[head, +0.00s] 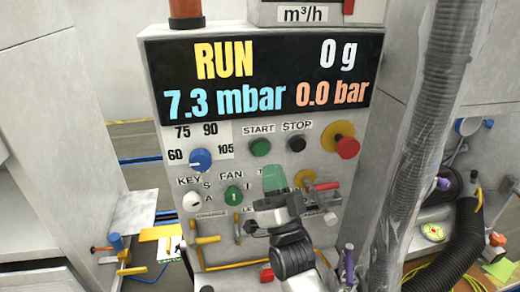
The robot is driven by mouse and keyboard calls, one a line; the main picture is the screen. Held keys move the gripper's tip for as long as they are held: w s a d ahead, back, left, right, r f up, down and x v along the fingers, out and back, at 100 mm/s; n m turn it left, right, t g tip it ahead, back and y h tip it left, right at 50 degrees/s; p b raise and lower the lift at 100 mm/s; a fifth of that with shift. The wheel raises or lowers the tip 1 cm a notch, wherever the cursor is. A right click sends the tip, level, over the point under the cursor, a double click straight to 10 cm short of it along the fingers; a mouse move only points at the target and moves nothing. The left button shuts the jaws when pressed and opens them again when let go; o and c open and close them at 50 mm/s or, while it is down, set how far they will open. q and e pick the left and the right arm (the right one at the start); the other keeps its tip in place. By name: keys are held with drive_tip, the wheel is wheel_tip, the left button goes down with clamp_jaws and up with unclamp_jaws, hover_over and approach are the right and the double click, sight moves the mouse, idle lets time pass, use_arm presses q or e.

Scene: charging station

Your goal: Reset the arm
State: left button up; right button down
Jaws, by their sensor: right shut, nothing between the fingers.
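My right gripper (264,218) is in front of the lower middle of the grey control panel (347,150). It is shut and empty, and its dark arm comes up from the bottom edge. It hides part of the lower panel, including some labels and controls. A translucent green piece (273,178) shows just above the gripper; I cannot tell whether they touch. A lever with a red handle (322,187) is just to the right of the gripper. My left gripper is not in view.
The display (262,75) reads RUN, 0 g, 7.3 mbar and 0.0 bar. A blue knob (200,160), green start button (260,147), black stop button (297,144) and red knob (347,147) sit below. A large grey hose (425,130) hangs right.

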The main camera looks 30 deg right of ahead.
drive_tip(key=shift+f, duration=0.1)
drive_tip(key=s+a+f+n+g+y, duration=0.1)
drive_tip(key=s+f+n+g+y, duration=0.15)
drive_tip(key=f+g, duration=0.45)
drive_tip(key=s+a+f+n+g+y, duration=0.15)
drive_tip(key=f+n+g, duration=0.3)
drive_tip(key=f, duration=0.55)
drive_tip(key=s+f+n+g, duration=0.2)
drive_tip(key=s+f+g, duration=0.4)
drive_tip(key=s, duration=0.3)
drive_tip(key=s+f+n+g, duration=0.2)
drive_tip(key=s+f+g, duration=0.35)
drive_tip(key=s, duration=0.35)
wheel_tip(320, 180, down, 24)
drive_tip(key=g, duration=0.2)
drive_tip(key=s+d+f, duration=0.2)
drive_tip(key=s+f, duration=1.4)
drive_tip(key=s, duration=0.1)
drive_tip(key=shift+f+n+g, duration=0.3)
drive_tip(key=shift+f+g, duration=0.1)
